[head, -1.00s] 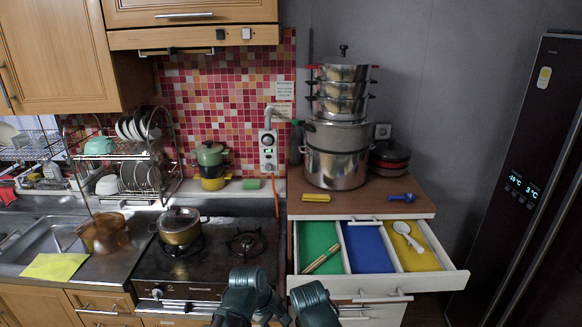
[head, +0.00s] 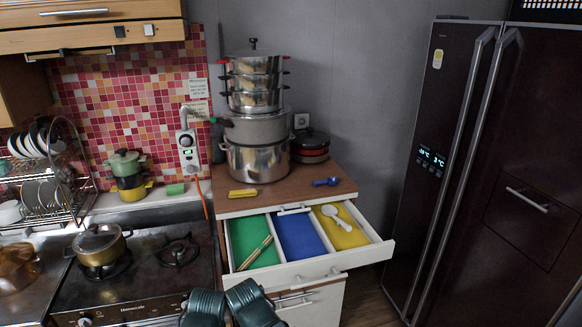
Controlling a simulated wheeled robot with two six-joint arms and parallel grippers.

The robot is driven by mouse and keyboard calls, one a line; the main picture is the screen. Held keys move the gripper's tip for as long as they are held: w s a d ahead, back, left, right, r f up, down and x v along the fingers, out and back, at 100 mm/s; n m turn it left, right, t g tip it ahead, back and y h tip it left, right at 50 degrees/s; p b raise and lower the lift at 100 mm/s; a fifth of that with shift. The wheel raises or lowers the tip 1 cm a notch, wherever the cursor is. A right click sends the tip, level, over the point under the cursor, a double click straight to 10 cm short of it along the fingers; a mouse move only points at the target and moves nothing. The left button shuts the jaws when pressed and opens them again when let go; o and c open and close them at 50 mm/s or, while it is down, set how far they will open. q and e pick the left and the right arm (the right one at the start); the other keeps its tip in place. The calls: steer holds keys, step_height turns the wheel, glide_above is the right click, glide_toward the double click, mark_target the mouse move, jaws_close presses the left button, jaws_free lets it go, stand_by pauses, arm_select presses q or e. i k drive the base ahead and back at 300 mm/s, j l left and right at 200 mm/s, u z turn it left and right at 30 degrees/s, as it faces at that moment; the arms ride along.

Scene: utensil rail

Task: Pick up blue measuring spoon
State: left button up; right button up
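The blue measuring spoon (head: 326,182) lies on the wooden counter top, to the right of the stacked pots and behind the open drawer. Two dark green parts of my arms show at the bottom of the head view, in front of the drawer and well short of the spoon. My gripper fingers do not show.
The open drawer (head: 378,250) has green, blue and yellow compartments; chopsticks (head: 256,252) lie in the green one and a white spoon (head: 340,218) in the yellow one. A yellow block (head: 243,193) and tall stacked pots (head: 258,165) stand on the counter. A dark fridge (head: 470,150) stands right.

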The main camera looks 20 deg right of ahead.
mark_target(325, 183)
steer(key=z, duration=1.6)
steer(key=j, duration=0.5)
steer(key=i+j+z, duration=0.15)
steer(key=j, duration=0.35)
